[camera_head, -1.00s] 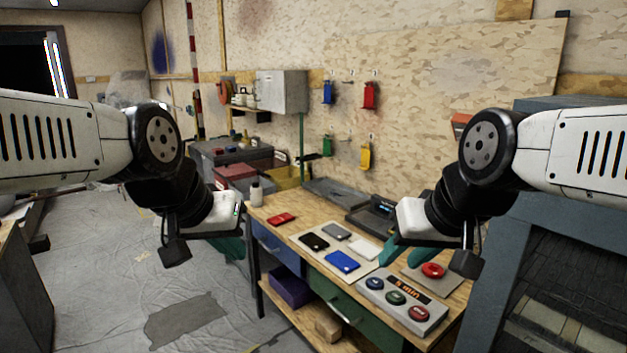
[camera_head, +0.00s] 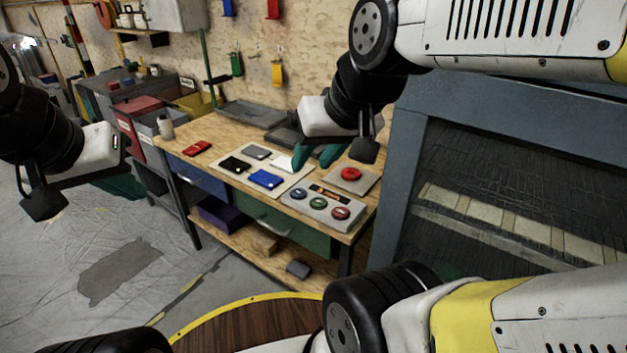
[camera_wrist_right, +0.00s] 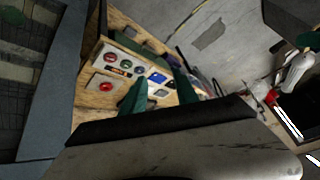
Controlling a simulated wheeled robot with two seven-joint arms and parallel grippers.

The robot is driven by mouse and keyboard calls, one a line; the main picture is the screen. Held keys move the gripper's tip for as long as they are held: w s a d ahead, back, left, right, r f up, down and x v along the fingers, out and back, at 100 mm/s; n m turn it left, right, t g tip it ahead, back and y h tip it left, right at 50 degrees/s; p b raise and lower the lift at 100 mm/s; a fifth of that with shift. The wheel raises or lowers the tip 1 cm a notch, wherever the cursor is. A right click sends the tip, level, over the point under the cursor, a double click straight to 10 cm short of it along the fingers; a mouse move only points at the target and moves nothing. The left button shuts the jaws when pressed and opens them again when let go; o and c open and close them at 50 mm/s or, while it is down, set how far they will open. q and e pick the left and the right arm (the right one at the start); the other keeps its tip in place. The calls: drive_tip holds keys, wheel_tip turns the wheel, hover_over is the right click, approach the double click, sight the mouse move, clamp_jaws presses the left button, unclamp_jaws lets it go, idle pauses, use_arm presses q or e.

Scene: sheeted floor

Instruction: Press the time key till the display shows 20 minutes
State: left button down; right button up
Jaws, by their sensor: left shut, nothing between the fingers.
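A grey panel (camera_head: 292,208) lies on the workbench with a small dark display (camera_head: 328,194) showing orange characters too small to read. Below the display are a blue key (camera_head: 299,194), a green key (camera_head: 318,203) and a red key (camera_head: 340,213); their labels are unreadable. The panel also shows in the right wrist view (camera_wrist_right: 103,54). My right gripper (camera_head: 318,157) is above the bench, behind the panel and touching no key; its green fingers stand apart in the right wrist view (camera_wrist_right: 160,92). My left gripper (camera_head: 127,187) is shut and empty, left of the bench over the floor.
A separate red button (camera_head: 351,174) sits on a plate behind the panel. Black, grey, blue (camera_head: 265,179) and white flat items lie on a pale board; a red one (camera_head: 196,148) lies further left. A large grey-blue frame (camera_head: 400,170) stands right of the bench.

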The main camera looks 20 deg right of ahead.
idle(0.3)
clamp_jaws()
idle(1.6)
